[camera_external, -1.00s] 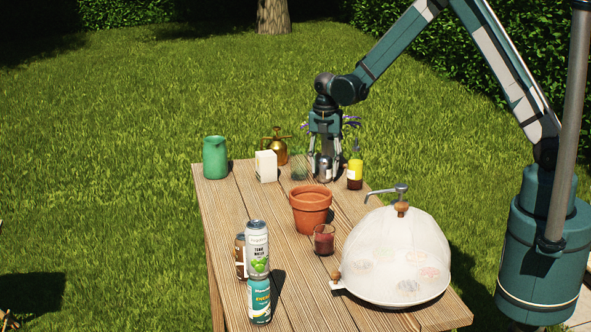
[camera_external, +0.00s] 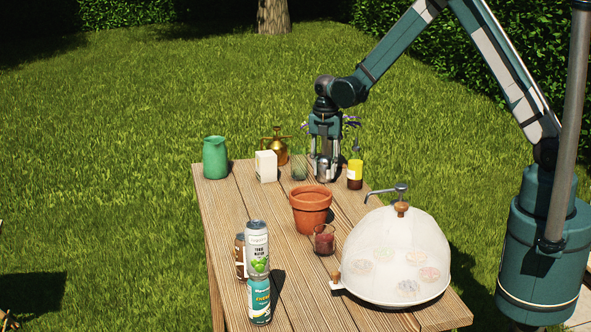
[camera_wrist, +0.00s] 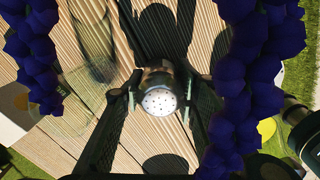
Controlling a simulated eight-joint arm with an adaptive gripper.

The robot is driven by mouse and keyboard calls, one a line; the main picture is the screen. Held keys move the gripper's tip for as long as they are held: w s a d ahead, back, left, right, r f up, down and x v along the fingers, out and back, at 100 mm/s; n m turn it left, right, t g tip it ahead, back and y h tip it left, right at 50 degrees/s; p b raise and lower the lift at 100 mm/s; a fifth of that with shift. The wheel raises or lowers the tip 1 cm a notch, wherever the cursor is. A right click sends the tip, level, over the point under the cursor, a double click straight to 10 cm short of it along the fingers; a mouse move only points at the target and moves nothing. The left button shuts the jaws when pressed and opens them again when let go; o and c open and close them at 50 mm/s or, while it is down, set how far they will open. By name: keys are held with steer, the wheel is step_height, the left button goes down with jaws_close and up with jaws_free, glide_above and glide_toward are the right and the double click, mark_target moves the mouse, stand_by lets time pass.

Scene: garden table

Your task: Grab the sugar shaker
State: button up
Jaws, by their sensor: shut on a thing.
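The sugar shaker (camera_external: 323,170) stands near the far end of the wooden table, a metal cylinder largely covered by my fingers in the external view. In the wrist view its perforated silver top (camera_wrist: 160,101) sits between my two dark fingers. My gripper (camera_external: 325,165) points straight down over it and is shut on it, one finger on each side. In the wrist view my gripper (camera_wrist: 158,105) has its fingers close against the shaker's sides. The shaker looks upright; I cannot tell whether its base touches the table.
A yellow-labelled bottle (camera_external: 355,173) stands close right of my gripper. A clear glass (camera_external: 299,168), brass mister (camera_external: 274,148) and white box (camera_external: 266,166) stand left. A terracotta pot (camera_external: 311,207) is in front. Purple flowers (camera_wrist: 250,75) frame the wrist view closely.

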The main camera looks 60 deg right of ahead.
steer(key=shift+r+p, duration=0.45)
steer(key=shift+r, duration=4.6)
